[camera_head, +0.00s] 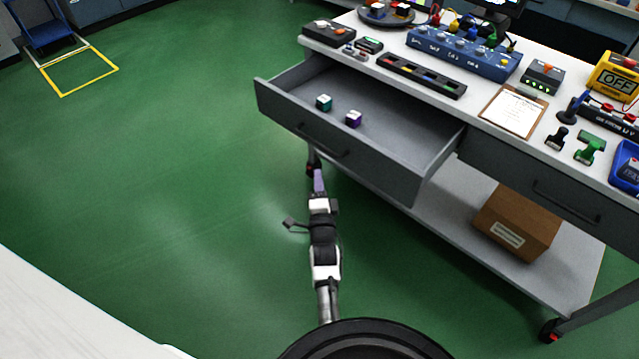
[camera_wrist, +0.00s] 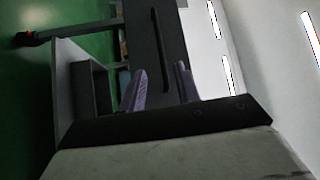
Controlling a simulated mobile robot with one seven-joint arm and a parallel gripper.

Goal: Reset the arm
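My arm reaches out from the bottom of the head view, and my gripper (camera_head: 318,180) is in front of and below the open drawer (camera_head: 350,155). In the wrist view, the two purple-grey fingers of my gripper (camera_wrist: 162,84) stand apart with nothing held between them. Whether my gripper touches the drawer front cannot be told.
The grey workbench (camera_head: 480,90) carries a blue instrument box (camera_head: 463,54), a clipboard (camera_head: 513,110), a yellow meter (camera_head: 615,76) and stamps. A cardboard box (camera_head: 515,220) sits on its lower shelf. Green floor (camera_head: 180,170) to the left is clear.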

